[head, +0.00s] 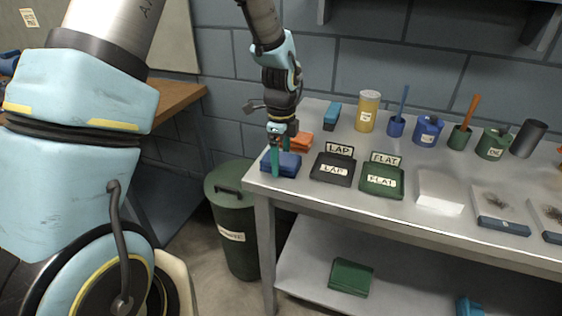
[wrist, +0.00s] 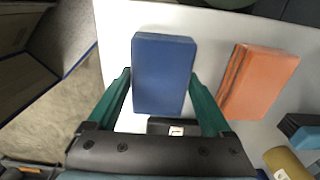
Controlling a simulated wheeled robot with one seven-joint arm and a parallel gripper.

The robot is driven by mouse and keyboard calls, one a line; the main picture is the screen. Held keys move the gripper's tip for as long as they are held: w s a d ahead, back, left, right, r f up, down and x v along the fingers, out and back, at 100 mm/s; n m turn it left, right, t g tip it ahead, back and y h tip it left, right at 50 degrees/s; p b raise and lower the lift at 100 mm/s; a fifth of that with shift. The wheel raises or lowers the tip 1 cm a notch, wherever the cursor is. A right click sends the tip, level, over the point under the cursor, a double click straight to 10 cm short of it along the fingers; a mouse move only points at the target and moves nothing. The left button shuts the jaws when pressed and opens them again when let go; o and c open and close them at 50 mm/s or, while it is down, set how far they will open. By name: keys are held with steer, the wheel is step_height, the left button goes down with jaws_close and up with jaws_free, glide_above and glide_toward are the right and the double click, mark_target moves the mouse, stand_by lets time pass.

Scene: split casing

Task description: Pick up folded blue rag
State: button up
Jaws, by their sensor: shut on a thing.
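The folded blue rag (head: 288,164) is at the left end of the grey workbench. In the wrist view the rag (wrist: 163,75) is a flat blue block between the two green fingers. My gripper (head: 276,162) points down at it from above, and its fingers (wrist: 161,95) are shut on the rag's two sides. One finger hides part of the rag in the head view. I cannot tell whether the rag is clear of the bench top.
A folded orange rag (wrist: 257,82) lies close beside the blue one. A black LAP tray (head: 318,175) and green FLAT tray (head: 365,187) stand to the right. A yellow can (head: 367,111) and several cups line the back. A green bin (head: 228,190) stands left of the bench.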

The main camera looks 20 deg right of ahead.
mark_target(281, 158)
step_height(281, 158, up, 10)
steer(key=shift+b, duration=1.15)
